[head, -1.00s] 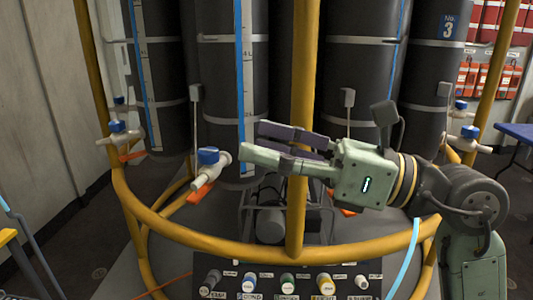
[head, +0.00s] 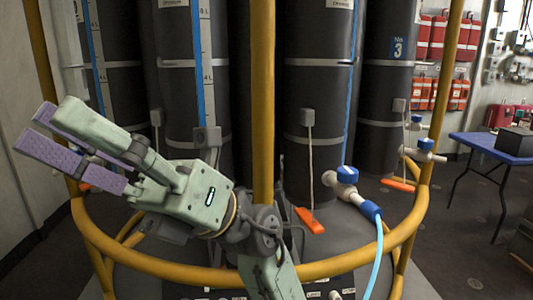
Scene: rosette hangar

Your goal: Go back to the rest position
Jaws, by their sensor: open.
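My gripper (head: 72,150) is at the left of the head view, pointing left and slightly up. Its two purple-padded fingers are spread apart with nothing between them. It is in front of the yellow railing and the dark cylinders. My arm bends down from it to the bottom middle of the view. Nothing in the view marks a rest position.
A yellow rail (head: 263,120) rings tall dark cylinders (head: 320,90). A blue-handled valve (head: 347,175) with a light blue hose (head: 378,240) is right of my arm. Orange handles (head: 311,221) hang low. A blue table (head: 495,147) carrying a dark box (head: 516,141) stands at the right.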

